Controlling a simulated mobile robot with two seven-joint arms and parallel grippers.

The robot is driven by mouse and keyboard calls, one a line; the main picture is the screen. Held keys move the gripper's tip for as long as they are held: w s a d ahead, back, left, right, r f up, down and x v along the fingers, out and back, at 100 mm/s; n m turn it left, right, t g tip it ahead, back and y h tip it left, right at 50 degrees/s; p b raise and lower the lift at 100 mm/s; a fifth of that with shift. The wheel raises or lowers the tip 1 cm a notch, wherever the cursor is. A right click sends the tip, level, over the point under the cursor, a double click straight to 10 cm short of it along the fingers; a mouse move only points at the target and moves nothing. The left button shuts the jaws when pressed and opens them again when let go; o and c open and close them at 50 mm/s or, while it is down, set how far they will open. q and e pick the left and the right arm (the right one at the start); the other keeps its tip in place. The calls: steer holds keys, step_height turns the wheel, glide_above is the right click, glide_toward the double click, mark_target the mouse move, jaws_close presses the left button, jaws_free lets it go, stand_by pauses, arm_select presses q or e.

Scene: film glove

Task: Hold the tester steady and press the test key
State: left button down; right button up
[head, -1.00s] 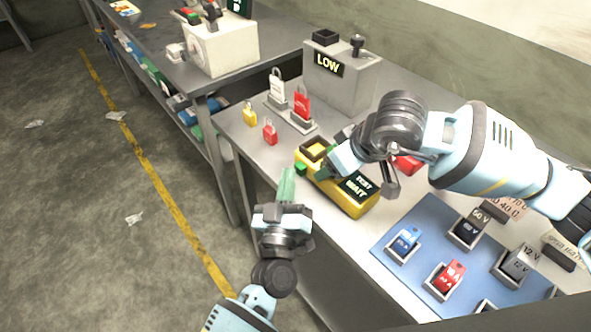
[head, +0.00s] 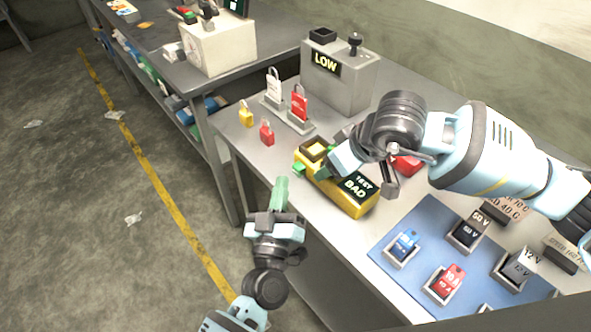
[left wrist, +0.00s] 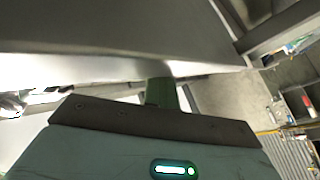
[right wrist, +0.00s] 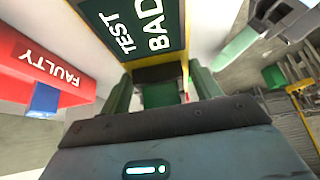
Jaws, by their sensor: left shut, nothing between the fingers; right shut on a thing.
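The yellow tester (head: 352,203) lies near the bench's front edge. Its dark display (head: 360,186) reads TEST BAD, and it also shows large in the right wrist view (right wrist: 135,25). A green block, apparently the test key (head: 299,169), sticks out at the tester's left end. My right gripper (head: 323,170) is shut on the tester's middle from above, its green fingers also showing in the right wrist view (right wrist: 160,90). My left gripper (head: 280,188) is shut and empty, in front of the bench edge and apart from the key. Its fingers point up toward the bench.
A grey box marked LOW (head: 340,78) stands behind. Red and yellow padlocks (head: 267,132) lie left of it. A red FAULTY container (right wrist: 45,70) is close beside the tester. A blue mat (head: 390,255) with several labelled blocks lies to the right.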

arm_select(q)
steer(key=shift+s+a, duration=0.45)
steer(key=shift+a, duration=0.25)
steer(key=shift+s+a, duration=0.45)
steer(key=shift+a, duration=0.2)
arm_select(e)
steer(key=shift+s+a, duration=0.1)
steer(key=o, duration=1.4)
steer(key=v, duration=1.2)
